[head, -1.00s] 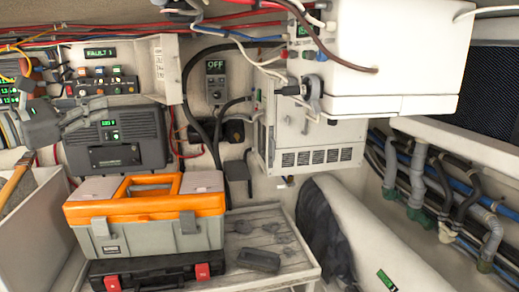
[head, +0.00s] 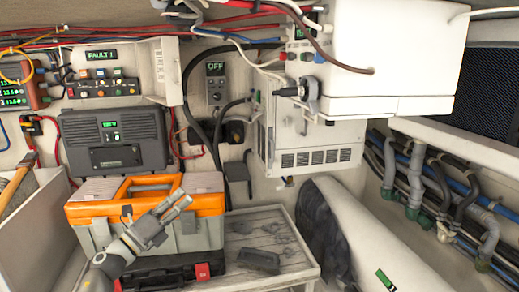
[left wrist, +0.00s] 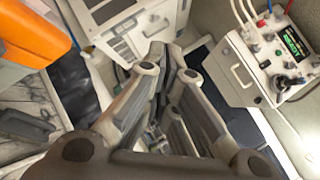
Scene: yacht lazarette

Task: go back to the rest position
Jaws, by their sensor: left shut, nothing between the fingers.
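My left gripper (head: 182,199) is in front of the orange and grey toolbox (head: 205,238) in the head view, with its arm coming up from the lower left. Its fingers point up and to the right, and they are shut with nothing held. In the left wrist view the fingers (left wrist: 165,62) come together over the scene. The gripper hides part of the toolbox front and of the black case (head: 180,273) under it. Whether it touches the toolbox I cannot tell. My right gripper is not in view.
A worn bench top (head: 285,277) holds a dark flat object (head: 259,261). A switch panel (head: 101,88) and a black unit (head: 115,143) are on the back wall. A white box (head: 375,60) with cables juts out at upper right. A light open bin (head: 30,245) stands at left.

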